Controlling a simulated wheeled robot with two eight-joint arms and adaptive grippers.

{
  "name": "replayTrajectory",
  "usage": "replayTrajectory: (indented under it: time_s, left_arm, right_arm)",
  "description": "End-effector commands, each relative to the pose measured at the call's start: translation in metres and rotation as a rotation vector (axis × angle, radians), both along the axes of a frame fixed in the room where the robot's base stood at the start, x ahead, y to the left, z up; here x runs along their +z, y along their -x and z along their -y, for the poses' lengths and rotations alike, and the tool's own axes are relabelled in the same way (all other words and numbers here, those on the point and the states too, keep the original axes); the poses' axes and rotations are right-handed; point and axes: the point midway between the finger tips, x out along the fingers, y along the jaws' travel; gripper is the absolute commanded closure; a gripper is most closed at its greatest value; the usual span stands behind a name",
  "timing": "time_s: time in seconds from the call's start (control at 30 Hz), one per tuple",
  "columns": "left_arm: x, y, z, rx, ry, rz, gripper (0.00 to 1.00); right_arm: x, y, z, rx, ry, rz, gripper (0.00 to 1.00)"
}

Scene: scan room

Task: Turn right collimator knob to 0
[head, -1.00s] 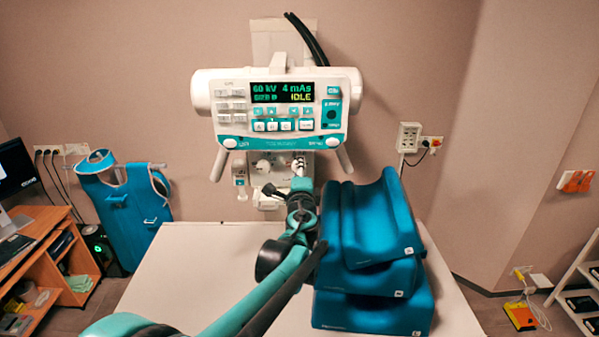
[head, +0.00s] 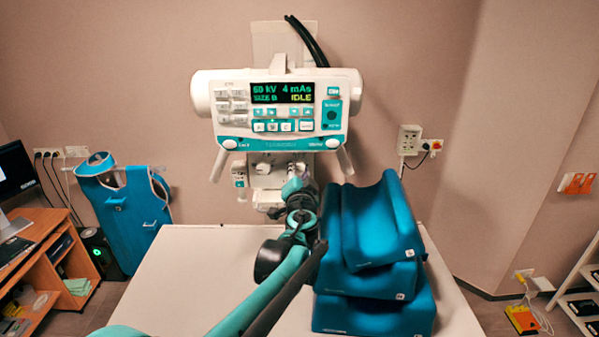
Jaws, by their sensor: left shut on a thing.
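The white X-ray head with its teal control panel (head: 280,105) hangs over the table; its display reads 60 kV, 4 mAs, IDLE. The collimator (head: 268,178) is below the panel, with a pale left knob (head: 263,169) on its front. My left gripper (head: 298,171) is at the right side of the collimator front, just under the panel. It is shut on the right collimator knob, which my gripper and wrist hide. The knob's setting cannot be read. My right gripper is not in view.
A stack of blue foam cushions (head: 375,255) stands close to the right of my left forearm on the white table (head: 180,265). Two panel handles (head: 219,164) hang down on either side of the collimator. The table's left part is clear.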

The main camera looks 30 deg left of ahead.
Motion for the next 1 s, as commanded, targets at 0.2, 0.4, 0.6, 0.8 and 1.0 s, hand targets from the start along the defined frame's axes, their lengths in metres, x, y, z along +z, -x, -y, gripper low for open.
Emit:
replayTrajectory:
  time_s: [0.2, 0.4, 0.6, 0.8, 1.0]
  left_arm:
    - [-0.0019, 0.0013, 0.0, 0.001, 0.116, 0.07, 0.98]
    - [-0.0019, 0.0013, 0.0, 0.001, 0.179, 0.109, 0.98]
    - [-0.0019, 0.0014, 0.0, 0.0, 0.204, 0.124, 0.98]
    - [-0.0018, 0.0013, 0.0001, 0.0, 0.209, 0.126, 0.98]
    - [-0.0018, 0.0012, 0.0002, 0.0, 0.208, 0.126, 0.98]
  right_arm:
    - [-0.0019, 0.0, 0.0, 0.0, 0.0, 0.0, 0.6]
    - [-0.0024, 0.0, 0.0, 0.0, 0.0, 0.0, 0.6]
    - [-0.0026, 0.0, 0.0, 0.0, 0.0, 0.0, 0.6]
    - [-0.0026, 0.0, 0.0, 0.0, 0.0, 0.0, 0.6]
    - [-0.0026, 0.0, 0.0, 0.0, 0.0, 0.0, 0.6]
